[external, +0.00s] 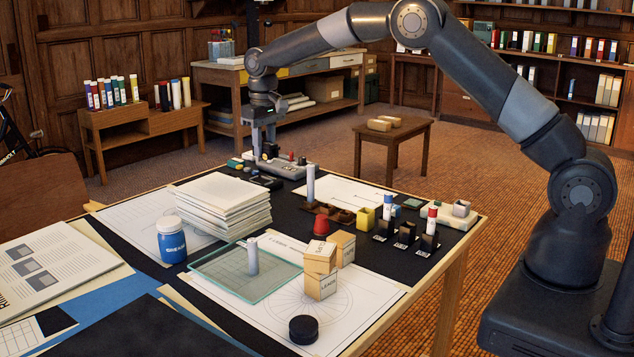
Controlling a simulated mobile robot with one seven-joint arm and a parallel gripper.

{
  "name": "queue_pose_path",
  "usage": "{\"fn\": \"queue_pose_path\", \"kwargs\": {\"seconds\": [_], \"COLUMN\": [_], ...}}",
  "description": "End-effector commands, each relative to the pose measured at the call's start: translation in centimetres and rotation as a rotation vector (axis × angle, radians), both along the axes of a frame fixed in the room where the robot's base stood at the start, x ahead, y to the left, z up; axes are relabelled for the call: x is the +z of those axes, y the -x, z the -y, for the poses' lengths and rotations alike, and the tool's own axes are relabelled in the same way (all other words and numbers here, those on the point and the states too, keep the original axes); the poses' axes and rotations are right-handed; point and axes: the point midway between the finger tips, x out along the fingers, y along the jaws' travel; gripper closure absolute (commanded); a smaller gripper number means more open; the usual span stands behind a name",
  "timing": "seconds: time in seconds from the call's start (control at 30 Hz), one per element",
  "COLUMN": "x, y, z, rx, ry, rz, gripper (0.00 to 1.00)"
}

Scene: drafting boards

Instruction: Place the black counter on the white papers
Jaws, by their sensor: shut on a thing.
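My gripper (264,152) points down at the far side of the drafting table, just above or beside a grey device with knobs. A stack of white papers (222,205) lies left of the middle of the table, nearer the camera than my gripper. A round black piece (303,329) sits on a drawing sheet at the front edge. A flat dark device (266,181) lies between my gripper and the stack.
The grey device (292,170) stands beside my gripper. A blue jar (171,240), a glass plate (222,276) with a white cylinder (252,256), and cardboard boxes (320,285) surround the stack's near side. An upright grey-white tube (310,183) stands to the right.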

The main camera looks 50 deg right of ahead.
Motion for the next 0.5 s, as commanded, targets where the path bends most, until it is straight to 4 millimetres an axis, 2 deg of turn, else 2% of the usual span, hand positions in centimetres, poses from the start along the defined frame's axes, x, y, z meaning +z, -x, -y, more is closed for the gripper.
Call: {"fn": "queue_pose_path", "kwargs": {"seconds": [0.03, 0.2, 0.33, 0.5], "x": [-0.8, -2.8, -3.5, -4.4], "y": [-0.4, -1.6, -2.1, -2.2], "z": [-1.3, -4.3, -5.5, -5.8], "rx": [0.003, 0.002, 0.0, -0.001], "ry": [0.0, 0.0, 0.0, 0.0], "rz": [0.0, 0.0, 0.001, 0.0], "gripper": [0.98, 0.98, 0.98, 0.98]}}
